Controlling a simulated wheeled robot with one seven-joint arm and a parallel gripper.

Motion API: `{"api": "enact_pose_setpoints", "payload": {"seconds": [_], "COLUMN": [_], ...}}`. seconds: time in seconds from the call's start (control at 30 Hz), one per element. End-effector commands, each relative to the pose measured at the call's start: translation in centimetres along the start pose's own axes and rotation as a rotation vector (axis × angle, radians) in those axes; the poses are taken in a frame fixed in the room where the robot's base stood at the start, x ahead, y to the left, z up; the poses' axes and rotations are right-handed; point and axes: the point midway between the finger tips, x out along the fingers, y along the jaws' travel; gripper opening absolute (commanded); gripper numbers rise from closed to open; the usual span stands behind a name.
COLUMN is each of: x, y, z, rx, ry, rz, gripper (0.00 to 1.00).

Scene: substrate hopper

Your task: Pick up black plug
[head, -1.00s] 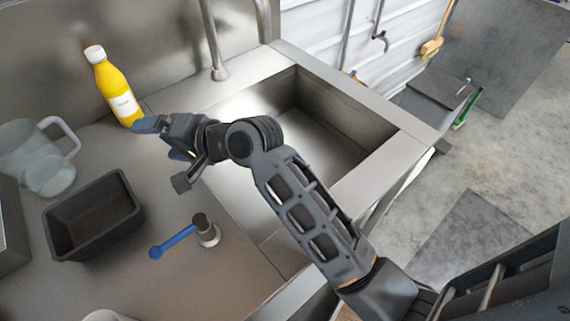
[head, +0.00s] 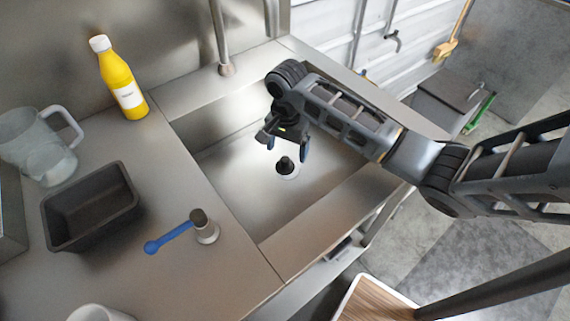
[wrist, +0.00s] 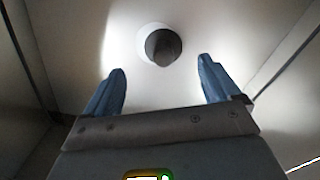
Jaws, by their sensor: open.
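The black plug (head: 284,165) sits in the drain on the bottom of the steel sink, with a pale ring around it. In the wrist view the plug (wrist: 161,46) shows as a dark round piece with a knob, beyond the fingertips and roughly centred between them. My gripper (head: 286,147) is inside the sink area, pointing down above the plug. In the wrist view its two blue fingers (wrist: 160,75) are spread apart with nothing between them. The fingers appear apart from the plug.
Steel sink walls (head: 235,205) surround my gripper. A faucet (head: 222,45) rises behind the sink.

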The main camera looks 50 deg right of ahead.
Motion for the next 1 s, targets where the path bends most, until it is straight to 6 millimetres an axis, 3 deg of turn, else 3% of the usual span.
{"api": "enact_pose_setpoints", "payload": {"seconds": [0.4,0.7,1.0], "x": [5.1,5.6,5.6], "y": [-0.4,-0.5,-0.5], "z": [-0.1,0.0,0.0], "rx": [0.0,-0.001,-0.001], "ry": [0.0,0.0,0.0], "rz": [-0.001,-0.004,-0.005], "gripper": [0.9,0.9,0.63]}}
